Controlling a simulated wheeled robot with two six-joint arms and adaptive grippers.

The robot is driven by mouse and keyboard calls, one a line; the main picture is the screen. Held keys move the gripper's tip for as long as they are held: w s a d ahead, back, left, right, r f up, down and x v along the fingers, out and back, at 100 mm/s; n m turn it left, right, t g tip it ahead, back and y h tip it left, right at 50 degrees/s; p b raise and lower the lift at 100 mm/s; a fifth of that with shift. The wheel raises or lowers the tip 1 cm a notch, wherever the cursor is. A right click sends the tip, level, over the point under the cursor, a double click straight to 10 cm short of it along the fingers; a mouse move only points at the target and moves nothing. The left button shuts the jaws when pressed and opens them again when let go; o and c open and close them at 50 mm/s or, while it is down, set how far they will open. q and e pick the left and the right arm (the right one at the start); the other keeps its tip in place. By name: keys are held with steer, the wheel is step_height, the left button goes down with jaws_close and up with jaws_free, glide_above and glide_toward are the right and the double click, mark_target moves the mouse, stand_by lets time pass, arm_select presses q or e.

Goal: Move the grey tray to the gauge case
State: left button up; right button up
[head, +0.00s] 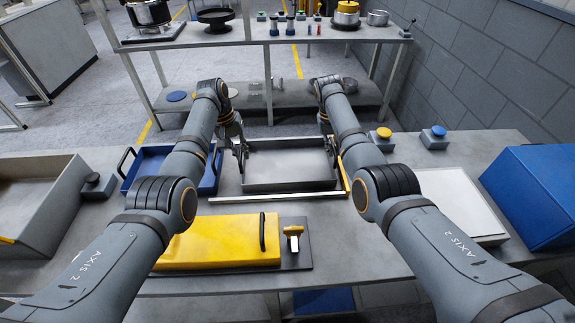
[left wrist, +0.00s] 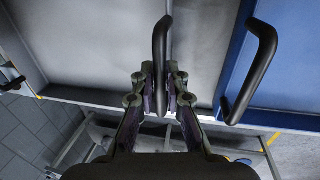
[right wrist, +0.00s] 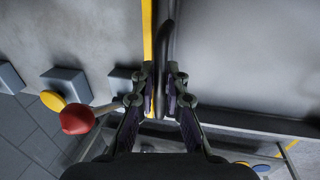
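The grey tray (head: 290,165) is a shallow open box at the middle of the table in the head view, and it looks empty. It also fills much of the left wrist view (left wrist: 105,40) and the right wrist view (right wrist: 245,60). My left gripper (left wrist: 160,75) is closed around the tray's black handle (left wrist: 160,45) at its left end. My right gripper (right wrist: 162,75) is closed around the handle (right wrist: 167,40) at the right end. A yellow case (head: 220,243) with a black handle lies nearer me, left of centre; I cannot tell if it is the gauge case.
A blue tray (head: 152,163) stands close left of the grey tray. A pale bar (head: 285,196) and a yellow strip (head: 344,173) lie at the grey tray's near and right sides. A white panel (head: 455,195), blue box (head: 535,190) and button boxes (head: 433,140) are to the right.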

arm_select(q)
jaws_close()
arm_select(e)
jaws_close()
steer(key=shift+w, duration=0.1)
arm_select(q)
steer(key=shift+r, duration=0.1)
arm_select(e)
steer(key=shift+r, duration=0.1)
